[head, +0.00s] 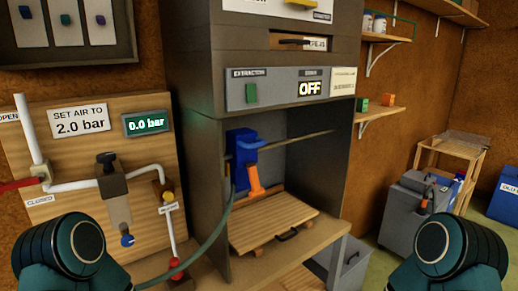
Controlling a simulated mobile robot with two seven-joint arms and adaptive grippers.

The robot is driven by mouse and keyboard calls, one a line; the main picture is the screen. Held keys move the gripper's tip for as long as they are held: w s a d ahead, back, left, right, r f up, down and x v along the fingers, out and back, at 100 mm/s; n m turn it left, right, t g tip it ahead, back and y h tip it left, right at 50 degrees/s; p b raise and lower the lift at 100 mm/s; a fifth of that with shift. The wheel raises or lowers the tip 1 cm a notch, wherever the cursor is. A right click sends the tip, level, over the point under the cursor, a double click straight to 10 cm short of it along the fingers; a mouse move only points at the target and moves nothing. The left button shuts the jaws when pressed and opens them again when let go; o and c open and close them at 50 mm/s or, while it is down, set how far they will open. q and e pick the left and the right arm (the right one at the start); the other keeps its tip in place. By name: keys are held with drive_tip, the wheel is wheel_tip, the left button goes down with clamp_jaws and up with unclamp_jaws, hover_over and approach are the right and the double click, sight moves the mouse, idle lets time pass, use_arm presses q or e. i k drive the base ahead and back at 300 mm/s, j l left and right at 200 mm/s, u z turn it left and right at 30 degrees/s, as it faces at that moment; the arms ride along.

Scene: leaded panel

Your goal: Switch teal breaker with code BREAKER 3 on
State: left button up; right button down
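A dark-framed breaker panel (68,57) hangs on the wall at the top left of the head view, cut off by the top edge. It holds three pale plates with small coloured levers. No code BREAKER 3 is readable, and I cannot tell whether the levers are on or off. Only rounded teal parts of my two arms show at the bottom corners. Both grippers are out of view.
Below the panel, a wooden board (75,150) carries pipes, a regulator and a 0.0 bar display (146,123). A grey cabinet (190,110) stands right of it, with an OFF display (310,88). A hose (212,240) crosses in front. Shelves and a grey bin stand at right.

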sight(66, 18)
drive_tip(key=k+j+u, duration=0.15)
drive_tip(key=j+u, duration=0.2)
drive_tip(key=j, duration=0.4)
drive_tip(key=j+u, duration=0.35)
drive_tip(key=j, duration=0.4)
drive_tip(key=l+z, duration=0.5)
drive_tip(key=l, duration=0.55)
drive_tip(key=l+z, duration=0.5)
drive_tip(key=l, duration=0.55)
drive_tip(key=i+j+u, duration=0.1)
drive_tip(key=u, duration=1.4)
